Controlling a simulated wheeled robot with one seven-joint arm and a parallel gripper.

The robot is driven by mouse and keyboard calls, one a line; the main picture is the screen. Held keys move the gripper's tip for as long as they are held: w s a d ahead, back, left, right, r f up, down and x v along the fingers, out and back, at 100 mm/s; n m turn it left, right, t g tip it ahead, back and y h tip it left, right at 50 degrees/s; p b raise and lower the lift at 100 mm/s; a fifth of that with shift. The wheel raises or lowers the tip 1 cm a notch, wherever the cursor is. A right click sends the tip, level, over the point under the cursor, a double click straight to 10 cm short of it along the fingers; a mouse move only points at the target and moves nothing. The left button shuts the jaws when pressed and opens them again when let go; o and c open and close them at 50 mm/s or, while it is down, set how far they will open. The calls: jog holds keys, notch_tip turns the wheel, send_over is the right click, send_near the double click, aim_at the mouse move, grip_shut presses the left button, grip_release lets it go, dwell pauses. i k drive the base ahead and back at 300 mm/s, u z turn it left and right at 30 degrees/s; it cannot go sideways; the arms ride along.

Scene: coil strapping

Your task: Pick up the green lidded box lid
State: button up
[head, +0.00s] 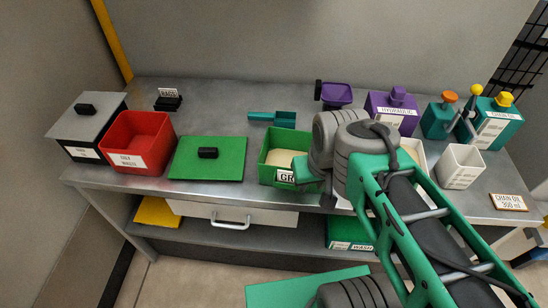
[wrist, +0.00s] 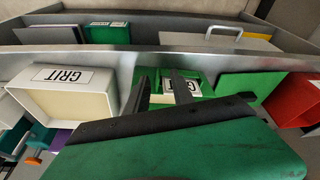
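The green box (head: 270,158) stands without a lid, holds pale material and carries a label partly hidden by my arm. In the wrist view, the two dark fingers of my gripper (wrist: 160,88) are apart, with nothing seen held between them. They appear in front of the green box, to the side of the lid. In the head view my arm hides the fingers.
A red box (head: 133,142) and a grey-lidded box (head: 87,125) stand left of the lid. A white GRIT box (wrist: 70,97), a white cup (head: 460,166) and purple and teal containers are to the right. A teal scoop (head: 272,118) lies behind. A lower shelf holds boxes.

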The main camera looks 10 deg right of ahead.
aim_at(196, 158)
jog(key=z, duration=0.05)
jog(key=k, duration=0.6)
jog(key=u, duration=1.1)
jog(key=i, duration=1.05)
jog(key=u, duration=1.55)
jog(key=i, duration=0.25)
jog(key=u, duration=0.05)
